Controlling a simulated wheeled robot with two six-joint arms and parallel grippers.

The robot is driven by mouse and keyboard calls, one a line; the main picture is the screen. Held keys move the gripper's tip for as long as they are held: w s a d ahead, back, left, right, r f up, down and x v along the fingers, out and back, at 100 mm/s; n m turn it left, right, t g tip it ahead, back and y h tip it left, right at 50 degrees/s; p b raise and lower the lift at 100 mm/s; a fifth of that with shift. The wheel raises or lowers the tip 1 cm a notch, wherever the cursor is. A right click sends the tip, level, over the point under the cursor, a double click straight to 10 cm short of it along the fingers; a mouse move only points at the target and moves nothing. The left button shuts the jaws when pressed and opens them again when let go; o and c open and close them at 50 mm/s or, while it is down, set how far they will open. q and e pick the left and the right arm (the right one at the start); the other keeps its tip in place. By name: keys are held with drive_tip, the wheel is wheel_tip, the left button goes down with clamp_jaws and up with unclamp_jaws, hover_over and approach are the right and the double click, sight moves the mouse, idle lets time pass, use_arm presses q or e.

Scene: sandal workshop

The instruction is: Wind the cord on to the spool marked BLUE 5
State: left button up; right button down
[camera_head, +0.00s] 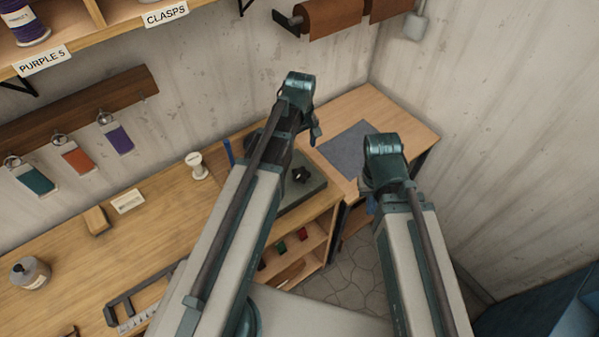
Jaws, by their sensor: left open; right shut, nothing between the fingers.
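A pale, bare-looking spool (198,166) stands upright on the wooden bench near the wall, left of my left arm. A small white card (128,201) stands left of it, its writing too small to read. No label that I can read says BLUE 5, and I cannot make out a loose cord. My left gripper (315,131) is open over the back of the bench, right of the pale spool and apart from it, partly hidden by its wrist. My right gripper (368,190) is shut and empty, mostly hidden by its arm, in front of the corner bench.
A shelf marked PURPLE 5 (42,61) and CLASPS (165,15) holds a purple spool (25,25). Colour tags (77,157) hang below. A dark block (302,181), a grey mat (349,148), a jar (30,272) and a metal frame (140,295) occupy the benches.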

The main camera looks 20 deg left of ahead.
sight(300, 174)
use_arm(q)
wheel_tip(300, 174, down, 13)
drive_tip(key=b, duration=1.2)
drive_tip(key=c, duration=1.2)
drive_tip(key=shift+m, duration=0.4)
